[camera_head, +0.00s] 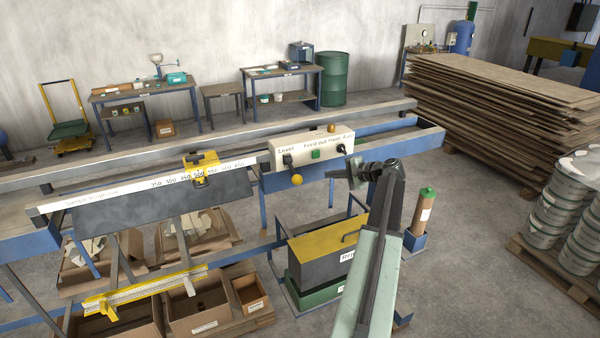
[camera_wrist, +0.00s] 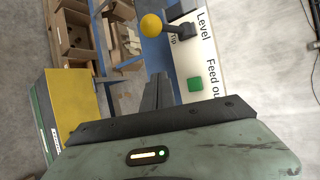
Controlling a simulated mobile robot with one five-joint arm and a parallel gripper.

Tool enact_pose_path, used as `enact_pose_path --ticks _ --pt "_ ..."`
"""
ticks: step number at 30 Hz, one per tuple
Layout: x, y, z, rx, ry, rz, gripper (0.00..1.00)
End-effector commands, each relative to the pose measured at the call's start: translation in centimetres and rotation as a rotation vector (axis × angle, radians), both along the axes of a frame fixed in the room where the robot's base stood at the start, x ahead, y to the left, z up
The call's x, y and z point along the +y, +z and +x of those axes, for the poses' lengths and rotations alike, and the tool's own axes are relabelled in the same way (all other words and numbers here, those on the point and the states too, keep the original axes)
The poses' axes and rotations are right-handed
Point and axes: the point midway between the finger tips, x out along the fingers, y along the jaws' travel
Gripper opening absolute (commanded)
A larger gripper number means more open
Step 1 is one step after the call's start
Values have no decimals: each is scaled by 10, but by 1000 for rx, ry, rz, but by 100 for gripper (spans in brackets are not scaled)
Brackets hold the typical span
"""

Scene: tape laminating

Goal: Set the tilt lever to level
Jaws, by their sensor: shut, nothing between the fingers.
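The tilt lever is a black arm with a yellow ball knob (camera_head: 297,179) at its end, on the front of a pale control box (camera_head: 312,149). Its knob also shows in the wrist view (camera_wrist: 151,25). In the head view the knob hangs below the pivot, with "Level" printed above. In the wrist view the arm points away from "Level", on the side of the "Tip" label. My gripper (camera_head: 336,174) is shut and empty, right of the knob and apart from it. In the wrist view its fingers (camera_wrist: 159,80) are short of the knob.
A green button (camera_head: 315,154) and a black rotary switch (camera_head: 342,149) share the box. A blue frame rail (camera_head: 390,143) runs behind my gripper. A yellow-topped bin (camera_head: 325,240) stands below. A yellow clamp (camera_head: 201,168) sits on the ruler at left.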

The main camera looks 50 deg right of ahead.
Motion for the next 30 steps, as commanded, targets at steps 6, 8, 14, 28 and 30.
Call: enact_pose_path --ticks 6,8,14,28,30 --pt "3 -3 6 2 6 -1 0" --pt "4 -6 10 2 7 -2 0" --pt "8 -24 46 3 10 -1 0" --pt "46 -29 86 3 10 -1 0" --pt "50 -28 84 3 10 -1 0"
